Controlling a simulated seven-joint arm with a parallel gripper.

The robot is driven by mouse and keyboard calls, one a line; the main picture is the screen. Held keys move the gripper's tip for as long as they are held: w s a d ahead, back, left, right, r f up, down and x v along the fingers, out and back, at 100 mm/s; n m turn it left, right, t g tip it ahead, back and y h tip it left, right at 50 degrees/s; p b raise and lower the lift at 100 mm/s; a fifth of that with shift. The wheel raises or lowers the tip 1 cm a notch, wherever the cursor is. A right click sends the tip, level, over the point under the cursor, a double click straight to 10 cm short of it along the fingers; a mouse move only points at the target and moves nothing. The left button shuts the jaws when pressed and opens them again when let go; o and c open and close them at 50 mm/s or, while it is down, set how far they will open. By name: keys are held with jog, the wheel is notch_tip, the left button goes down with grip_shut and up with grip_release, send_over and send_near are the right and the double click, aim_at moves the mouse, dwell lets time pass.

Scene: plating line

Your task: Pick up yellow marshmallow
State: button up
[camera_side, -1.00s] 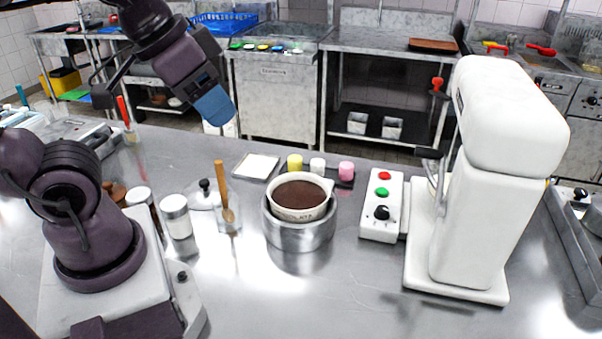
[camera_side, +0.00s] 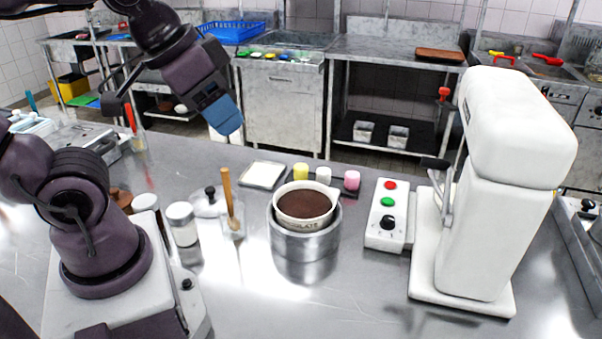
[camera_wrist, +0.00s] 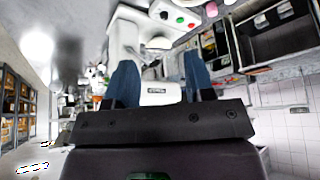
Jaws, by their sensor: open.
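The yellow marshmallow (camera_side: 301,171) stands upright on a dark tray behind the bowl, at the left end of a row. A white marshmallow (camera_side: 323,175) and a pink marshmallow (camera_side: 352,180) stand to its right. My gripper (camera_side: 223,117) hangs in the air above and to the left of the row, well apart from it. In the wrist view my gripper (camera_wrist: 160,80) shows two blue fingers spread apart with nothing held between them. I cannot make out the yellow marshmallow in the wrist view.
A bowl of chocolate (camera_side: 304,206) sits in a metal pot (camera_side: 304,243) in front of the marshmallows. A white plate (camera_side: 262,175) lies left of them. A wooden-handled tool (camera_side: 228,195) stands upright nearby. A control box (camera_side: 388,215) and a white mixer (camera_side: 500,180) stand at right.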

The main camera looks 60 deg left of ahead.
jog(key=shift+o, duration=0.7)
